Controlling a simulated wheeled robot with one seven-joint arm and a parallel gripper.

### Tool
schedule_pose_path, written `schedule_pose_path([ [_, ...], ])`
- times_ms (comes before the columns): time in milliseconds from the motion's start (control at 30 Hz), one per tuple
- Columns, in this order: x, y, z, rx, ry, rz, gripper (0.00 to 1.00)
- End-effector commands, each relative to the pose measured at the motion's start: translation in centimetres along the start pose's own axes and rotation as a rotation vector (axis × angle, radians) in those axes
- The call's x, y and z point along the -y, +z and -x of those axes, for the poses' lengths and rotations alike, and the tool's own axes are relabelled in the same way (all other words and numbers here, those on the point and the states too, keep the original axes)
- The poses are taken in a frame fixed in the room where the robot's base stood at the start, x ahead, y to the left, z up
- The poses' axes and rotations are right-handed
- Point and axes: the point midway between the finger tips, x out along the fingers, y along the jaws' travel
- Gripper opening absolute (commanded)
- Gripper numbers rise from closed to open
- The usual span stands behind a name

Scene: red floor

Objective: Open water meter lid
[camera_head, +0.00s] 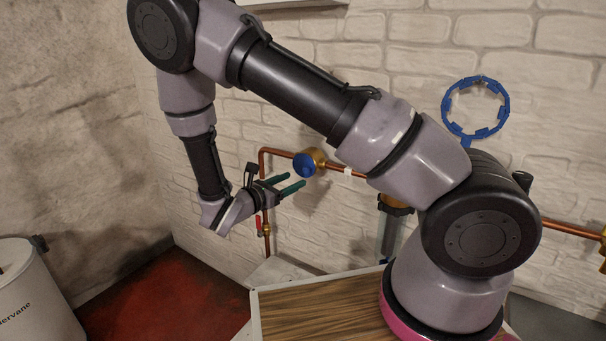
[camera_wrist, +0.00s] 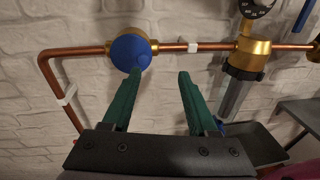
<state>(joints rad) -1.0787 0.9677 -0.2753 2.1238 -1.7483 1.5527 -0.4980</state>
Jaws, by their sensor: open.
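The water meter is a brass body (camera_head: 318,157) on a copper pipe along the wall. Its round blue lid (camera_head: 304,165) is closed over the face. In the wrist view the blue lid (camera_wrist: 131,52) is at upper left, with the brass (camera_wrist: 151,42) showing around it. My gripper (camera_head: 293,183) is open and empty, its green fingers pointing toward the wall just in front of the meter. In the wrist view my gripper (camera_wrist: 160,75) has its fingers apart; the left fingertip overlaps the lid's lower edge. I cannot tell whether it touches.
The copper pipe (camera_wrist: 195,46) runs right to a brass filter (camera_wrist: 249,57) with a gauge (camera_wrist: 256,5) above. A red-handled valve (camera_head: 259,226) is on the pipe below. A blue ring (camera_head: 447,107) hangs on the wall. A white tank (camera_head: 35,290) stands at left; red floor is clear beside it.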

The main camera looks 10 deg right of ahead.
Motion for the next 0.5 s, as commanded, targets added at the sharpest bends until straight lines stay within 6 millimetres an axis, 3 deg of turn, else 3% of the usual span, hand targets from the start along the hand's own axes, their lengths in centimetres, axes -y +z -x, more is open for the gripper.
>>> schedule_pose_path([
  [100, -1.1, -1.6, 1.0, 0.045, 0.086, 0.065, 0.59],
  [233, -1.6, -2.0, 0.9, 0.063, 0.118, 0.088, 0.59],
  [500, -2.0, -1.8, -3.4, 0.064, 0.116, 0.09, 0.59],
])
